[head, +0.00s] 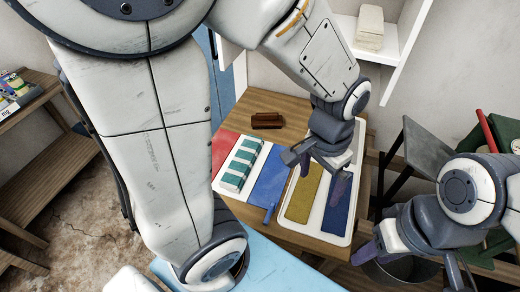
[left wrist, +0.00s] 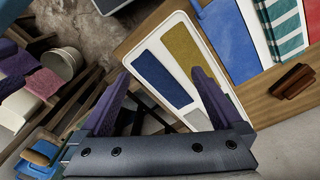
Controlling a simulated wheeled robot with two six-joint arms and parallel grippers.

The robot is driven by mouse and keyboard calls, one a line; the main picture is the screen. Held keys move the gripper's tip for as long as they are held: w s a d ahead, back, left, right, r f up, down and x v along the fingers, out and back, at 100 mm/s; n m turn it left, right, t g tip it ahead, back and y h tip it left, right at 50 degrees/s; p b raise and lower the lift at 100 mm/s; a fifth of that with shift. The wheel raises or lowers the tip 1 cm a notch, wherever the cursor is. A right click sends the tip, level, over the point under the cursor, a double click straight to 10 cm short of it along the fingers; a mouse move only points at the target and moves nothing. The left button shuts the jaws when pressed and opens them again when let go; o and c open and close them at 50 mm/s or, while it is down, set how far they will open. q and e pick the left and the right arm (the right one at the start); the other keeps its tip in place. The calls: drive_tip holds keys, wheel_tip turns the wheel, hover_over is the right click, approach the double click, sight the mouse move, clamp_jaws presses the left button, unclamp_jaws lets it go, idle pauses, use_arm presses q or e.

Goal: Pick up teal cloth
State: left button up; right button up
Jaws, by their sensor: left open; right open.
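My left gripper (head: 316,172) is open and empty, above the white tray with the mustard and navy cloths, to the right of the teal cloth. In the left wrist view its purple fingers (left wrist: 158,95) stand apart with nothing between them. My right gripper (head: 410,262) is open and empty at the lower right, off the table's edge.
The mustard cloth (head: 304,192) and navy cloth (head: 338,206) lie in the white tray (head: 322,238). A brown block (head: 267,121) sits behind. A wall shelf (head: 394,35) hangs above.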

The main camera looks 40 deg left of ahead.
use_arm(q)
drive_tip(key=w+a+f+n+p, duration=0.2)
drive_tip(key=w+a+n, duration=0.1)
drive_tip(key=w+a, duration=0.55)
drive_tip(key=n+p, duration=0.2)
drive_tip(key=n, duration=0.2)
hover_over(243, 159)
drive_tip(key=shift+y, duration=0.3)
wheel_tip(243, 159, down, 10)
drive_tip(key=shift+r, duration=0.15)
drive_tip(key=shift+f+p, duration=0.65)
drive_tip(key=shift+f, duration=2.3)
drive_tip(key=c, duration=1.2)
drive_tip(key=shift+r, duration=0.1)
